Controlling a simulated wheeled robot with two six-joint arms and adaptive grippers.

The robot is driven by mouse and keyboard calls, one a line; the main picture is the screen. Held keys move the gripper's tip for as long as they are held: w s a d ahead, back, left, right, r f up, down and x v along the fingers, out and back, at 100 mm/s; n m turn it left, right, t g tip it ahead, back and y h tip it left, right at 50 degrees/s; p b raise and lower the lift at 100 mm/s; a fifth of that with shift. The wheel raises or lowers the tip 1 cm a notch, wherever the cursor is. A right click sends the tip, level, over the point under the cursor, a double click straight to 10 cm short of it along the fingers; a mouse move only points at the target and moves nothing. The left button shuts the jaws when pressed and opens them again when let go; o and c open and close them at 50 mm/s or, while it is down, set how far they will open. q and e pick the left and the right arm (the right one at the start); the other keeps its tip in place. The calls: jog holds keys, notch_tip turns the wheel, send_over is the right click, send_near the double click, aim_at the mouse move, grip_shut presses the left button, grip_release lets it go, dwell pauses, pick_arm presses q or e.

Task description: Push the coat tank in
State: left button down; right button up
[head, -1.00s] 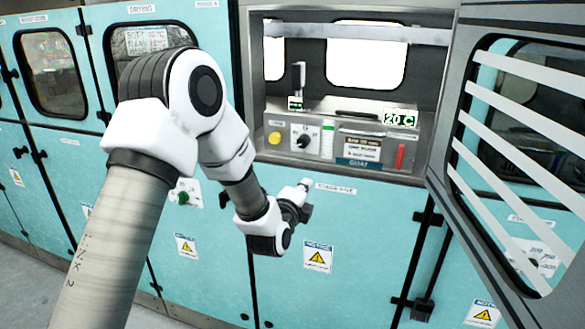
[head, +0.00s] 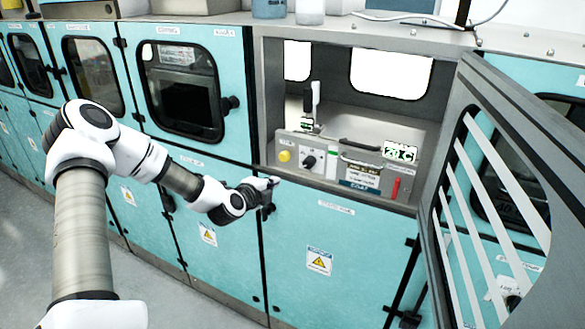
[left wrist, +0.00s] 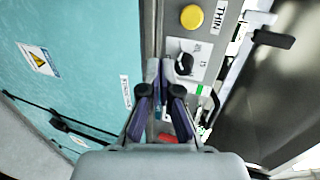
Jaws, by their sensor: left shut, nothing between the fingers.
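The coat tank (head: 358,185) is in the open steel bay in the head view, marked by a blue COAT label under a dark sign. A dark handle (head: 360,144) and a green 20 C display (head: 400,152) are above it. How far in the tank sits is hard to tell. My left gripper (head: 270,186) is shut and empty, just below and left of the bay's control panel. In the left wrist view its fingers (left wrist: 166,70) point at the panel near a black knob (left wrist: 184,63). Contact cannot be told. My right gripper is out of view.
An upright lever (head: 315,95) stands in the bay. A slatted door (head: 490,190) is open at the right. Closed teal cabinet doors (head: 330,245) lie below.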

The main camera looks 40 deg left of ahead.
pick_arm(q)
send_near(297, 163)
notch_tip(297, 163, down, 4)
jog(key=w, duration=0.3)
jog(key=shift+w+a+r, duration=0.2)
jog(key=shift+w+a, duration=0.55)
jog(key=shift+w, duration=0.3)
jog(key=shift+w+a, duration=0.15)
jog(key=shift+w, duration=0.5)
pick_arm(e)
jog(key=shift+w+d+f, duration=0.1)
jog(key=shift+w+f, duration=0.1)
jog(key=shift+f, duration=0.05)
pick_arm(q)
jog(key=shift+f, duration=0.1)
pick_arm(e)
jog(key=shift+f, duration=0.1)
pick_arm(q)
jog(key=w+b, duration=0.1)
jog(key=w, duration=0.1)
jog(key=w+a+b, duration=0.1)
jog(key=w+b, duration=0.1)
jog(key=shift+w+r, duration=0.2)
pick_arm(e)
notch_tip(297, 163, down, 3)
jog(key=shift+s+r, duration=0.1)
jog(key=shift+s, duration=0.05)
